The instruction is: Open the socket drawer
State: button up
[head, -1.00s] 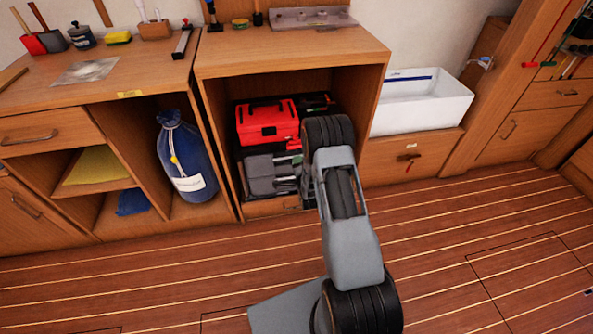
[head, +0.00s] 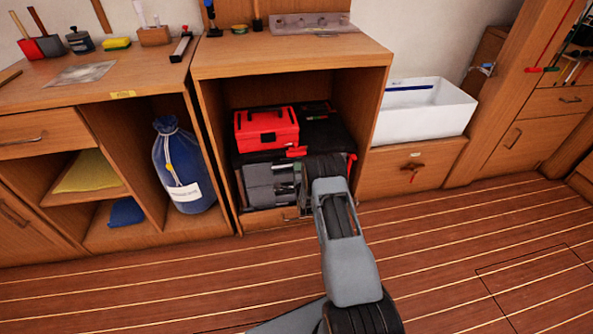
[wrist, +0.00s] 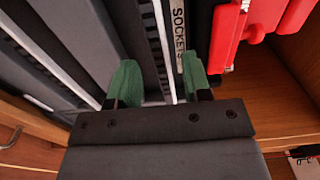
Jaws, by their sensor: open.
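In the wrist view, a white label reading SOCKETS (wrist: 180,38) lies along the front of a grey tool case. A pale strip and a black ribbed strip run beside the label. My gripper (wrist: 158,82) is open, its green fingertips apart with the pale strip between them; whether they touch it I cannot tell. In the head view, the grey case (head: 268,186) sits low in the open cabinet bay, its right part hidden by my wrist. The drawer appears shut.
A red toolbox (head: 267,128) sits above the grey case. The cabinet's wooden walls (head: 368,105) flank the bay closely. A blue bag (head: 179,168) stands in the left bay, and a white bin (head: 425,108) sits to the right. The floor in front is clear.

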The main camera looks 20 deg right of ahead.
jog(key=shift+w+d+b, duration=0.15)
jog(key=shift+w, duration=0.55)
jog(key=shift+w+d+b, duration=0.15)
jog(key=shift+w, duration=0.5)
jog(key=shift+c, duration=0.2)
grip_shut()
